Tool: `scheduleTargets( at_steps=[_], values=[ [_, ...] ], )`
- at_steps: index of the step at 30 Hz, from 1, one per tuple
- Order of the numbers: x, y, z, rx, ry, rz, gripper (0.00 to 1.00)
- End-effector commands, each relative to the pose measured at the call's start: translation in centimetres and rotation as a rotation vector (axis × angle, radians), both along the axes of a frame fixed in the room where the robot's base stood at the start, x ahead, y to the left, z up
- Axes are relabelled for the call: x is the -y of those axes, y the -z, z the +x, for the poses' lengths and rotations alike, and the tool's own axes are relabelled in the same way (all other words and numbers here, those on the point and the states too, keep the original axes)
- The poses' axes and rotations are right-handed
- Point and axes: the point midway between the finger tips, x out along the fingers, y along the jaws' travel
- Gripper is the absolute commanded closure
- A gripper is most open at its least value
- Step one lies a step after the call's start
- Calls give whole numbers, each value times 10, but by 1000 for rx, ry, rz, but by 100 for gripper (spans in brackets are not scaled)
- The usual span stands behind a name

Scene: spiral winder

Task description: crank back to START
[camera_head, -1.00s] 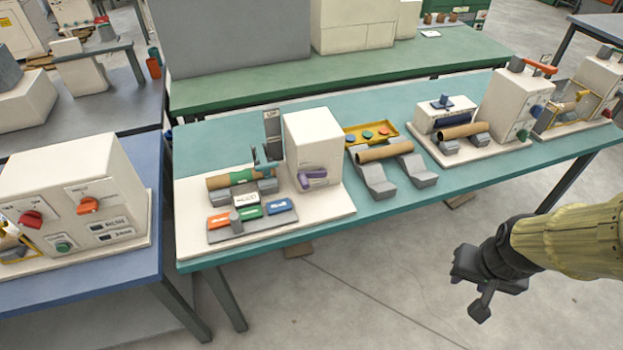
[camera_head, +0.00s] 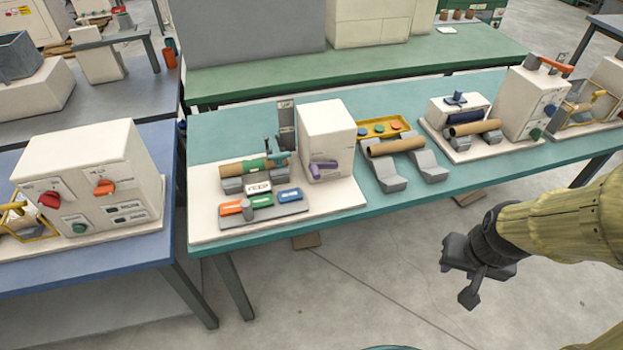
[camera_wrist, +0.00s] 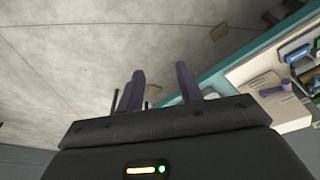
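The spiral winder is a white box (camera_head: 326,137) on a pale base plate (camera_head: 205,215) at the left of the teal bench. A purple crank handle (camera_head: 323,168) sticks out of its front face. A brown tube with a green band (camera_head: 254,167) lies on grey rests left of the box. In front is a grey plate with orange (camera_head: 231,208), green (camera_head: 261,200) and blue (camera_head: 290,195) labels, too small to read. My gripper (camera_head: 462,282) hangs over the floor in front of the bench, well away from the crank. In the wrist view its two fingers (camera_wrist: 161,84) are apart and empty.
A bare brown tube (camera_head: 397,147) lies on grey rests, with a yellow tray (camera_head: 384,128) behind. Another white machine (camera_head: 526,103) stands further right. A blue table (camera_head: 90,265) with a white control box (camera_head: 95,180) is at left.

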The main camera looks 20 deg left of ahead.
Motion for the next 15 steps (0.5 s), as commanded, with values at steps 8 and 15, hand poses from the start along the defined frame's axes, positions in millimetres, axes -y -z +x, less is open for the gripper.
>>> scheduleTargets(
  at_steps=[8,15],
  values=[
    [-3,8,5,22,-16,-1,56],
    [-38,58,50,224,-147,1,56]
  ],
)
